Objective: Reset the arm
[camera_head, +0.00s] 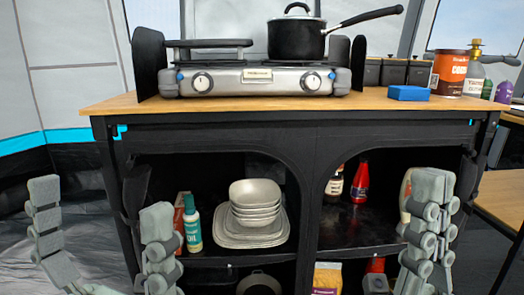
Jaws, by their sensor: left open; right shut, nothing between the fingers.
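My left gripper (100,199) is at the lower left, with its two grey fingers wide apart and nothing between them. One finger is over the tent floor and the other is in front of the cabinet's left side. My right gripper (431,182) is at the lower right, in front of the cabinet's right shelf. Its fingers are together and it holds nothing. Both grippers point upward and are below the wooden counter. The rest of both arms is outside the view.
The black cabinet with a wooden top (250,107) stands ahead. On it are a stove (250,80), a black pot (296,40), a blue sponge (408,93) and a tin (449,72). Stacked bowls (255,193), a green bottle (193,225) and a red bottle (360,183) sit on its shelves.

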